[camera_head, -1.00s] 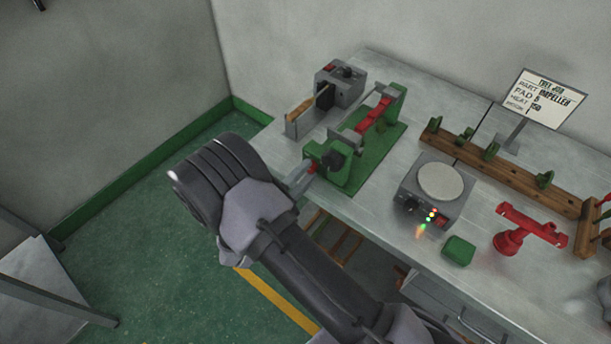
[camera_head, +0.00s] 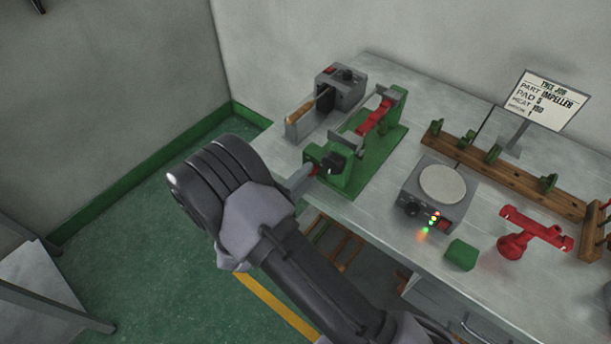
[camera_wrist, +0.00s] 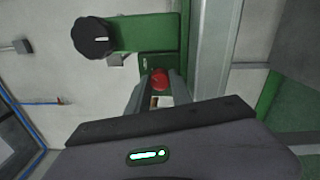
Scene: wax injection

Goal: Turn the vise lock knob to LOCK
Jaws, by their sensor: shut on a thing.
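The green vise (camera_head: 377,157) stands at the left end of the bench. A red knob (camera_wrist: 158,80) is at its near end. My gripper (camera_head: 306,176) is shut on this red knob, with a finger on each side of it in the wrist view. The fingers hide part of the knob, and I cannot read a LOCK mark. A black knob (camera_head: 334,163) sits on the vise beside the red one. In the wrist view the black knob (camera_wrist: 95,38) carries a white mark. A red piece (camera_head: 374,117) is on the vise farther back.
A grey box with a wooden-handled tool (camera_head: 304,111) stands behind the vise. A grey hot-plate unit (camera_head: 440,190), green block (camera_head: 461,254), red stand (camera_head: 520,240), wooden rack (camera_head: 480,165) and sign (camera_head: 543,101) lie to the right. The bench's front edge is beneath my gripper.

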